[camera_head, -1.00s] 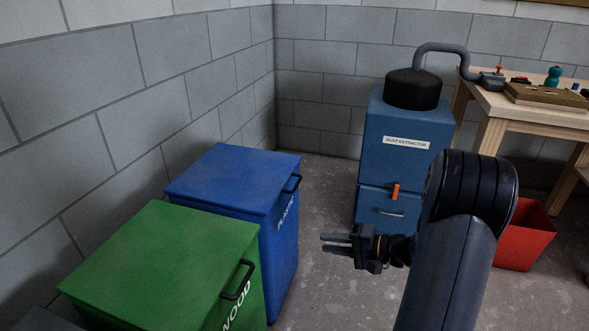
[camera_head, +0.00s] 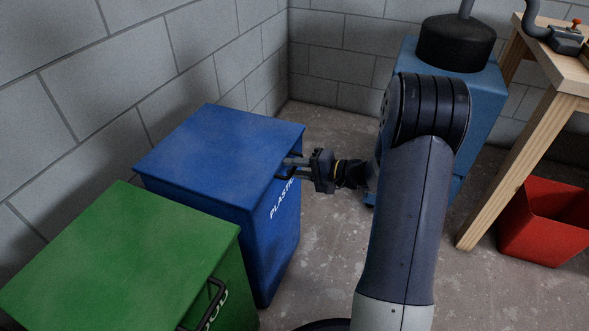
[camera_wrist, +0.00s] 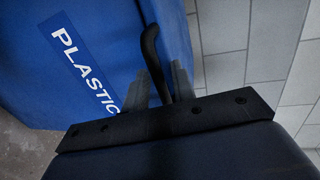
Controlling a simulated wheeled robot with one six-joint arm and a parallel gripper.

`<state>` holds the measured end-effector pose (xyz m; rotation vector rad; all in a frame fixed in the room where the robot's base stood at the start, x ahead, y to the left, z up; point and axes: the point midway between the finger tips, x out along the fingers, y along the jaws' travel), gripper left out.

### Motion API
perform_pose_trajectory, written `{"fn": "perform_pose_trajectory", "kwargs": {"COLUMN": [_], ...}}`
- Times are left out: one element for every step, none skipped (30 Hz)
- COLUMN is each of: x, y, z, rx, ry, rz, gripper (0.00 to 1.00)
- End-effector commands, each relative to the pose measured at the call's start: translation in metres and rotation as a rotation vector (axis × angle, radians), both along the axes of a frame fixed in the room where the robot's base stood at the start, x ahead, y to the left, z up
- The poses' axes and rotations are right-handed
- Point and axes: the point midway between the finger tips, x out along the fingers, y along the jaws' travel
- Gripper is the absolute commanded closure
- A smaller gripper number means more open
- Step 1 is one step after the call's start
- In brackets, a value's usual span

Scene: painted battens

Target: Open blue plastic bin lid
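The blue plastic bin (camera_head: 275,245) stands left of my arm, with "PLASTIC" lettered on its front. Its lid (camera_head: 220,145) lies flat and shut. A black bar handle (camera_wrist: 150,45) sits at the lid's front edge; in the head view the handle (camera_head: 284,177) is partly hidden by my fingers. My gripper (camera_head: 290,163) reaches in from the right at the handle. In the wrist view my gripper (camera_wrist: 160,85) has its two fingers apart, one on each side of the handle. I cannot tell whether either finger touches it.
A green bin (camera_head: 120,250) with its lid shut stands nearer, beside the blue one. Behind my arm are the blue dust extractor (camera_head: 480,105), a wooden workbench (camera_head: 545,75) and a red bin (camera_head: 545,225). Block walls stand behind the bins. Some concrete floor (camera_head: 325,235) is clear.

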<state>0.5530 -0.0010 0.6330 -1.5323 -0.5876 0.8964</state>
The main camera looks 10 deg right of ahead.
Motion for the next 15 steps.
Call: {"fn": "perform_pose_trajectory", "kwargs": {"x": [0.0011,0.0015,0.0018,0.0020,0.0020,0.0020,0.0020,0.0019,0.0019,0.0019,0.0019,0.0019,0.0018,0.0018,0.0018], "y": [0.0019,0.0025,0.0029,0.0030,0.0030,0.0029,0.0029,0.0028,0.0027,0.0027,0.0027,0.0027,0.0027,0.0027,0.0027], "z": [-0.0008,-0.0008,-0.0008,-0.0008,-0.0008,-0.0007,-0.0007,-0.0007,-0.0007,-0.0007,-0.0007,-0.0007,-0.0007,-0.0007,-0.0008], "rx": [0.000,0.000,0.000,0.000,0.000,0.000,0.000,0.000,0.000,0.000,0.000,0.000,0.000,0.000,0.000], "ry": [0.000,0.000,0.000,0.000,0.000,0.000,0.000,0.000,0.000,0.000,0.000,0.000,0.000,0.000,0.000], "rz": [0.001,0.001,0.001,0.000,0.000,0.000,0.000,0.000,0.000,0.000,0.000,0.000,0.000,0.000,0.000], "gripper": [0.75,0.75,0.75,0.75,0.75,0.75,0.75,0.75,0.75,0.77,0.79,0.82,0.85,0.87,0.91]}}
